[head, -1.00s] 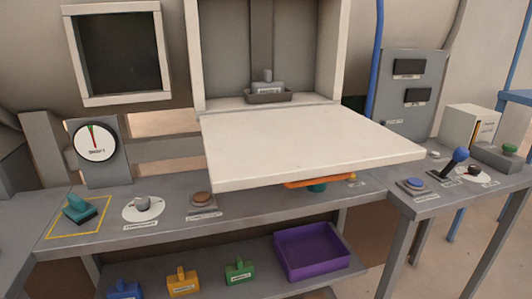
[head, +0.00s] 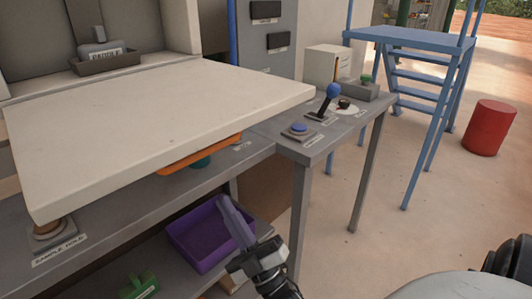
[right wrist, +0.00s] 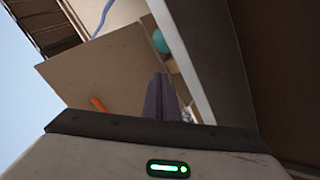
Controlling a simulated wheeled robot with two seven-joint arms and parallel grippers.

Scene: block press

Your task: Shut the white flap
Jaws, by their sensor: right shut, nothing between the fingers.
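The white flap (head: 160,120) is a wide flat panel. It is swung down and stands out roughly level over the grey bench, in front of the press opening. An orange part (head: 200,155) and a teal part show just below its front edge. My right gripper (head: 228,212) is shut and empty, pointing up below the flap's front edge, in front of the purple bin. Its closed fingers (right wrist: 160,100) also show in the right wrist view, apart from the surfaces behind them. My left gripper is not in view.
The purple bin (head: 190,245) sits on the lower shelf by a green block (head: 140,287). A blue button (head: 298,130) and a blue-knobbed lever (head: 331,95) stand on the right bench (head: 345,130). A blue stand and red drum (head: 490,128) are farther right, with open floor between.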

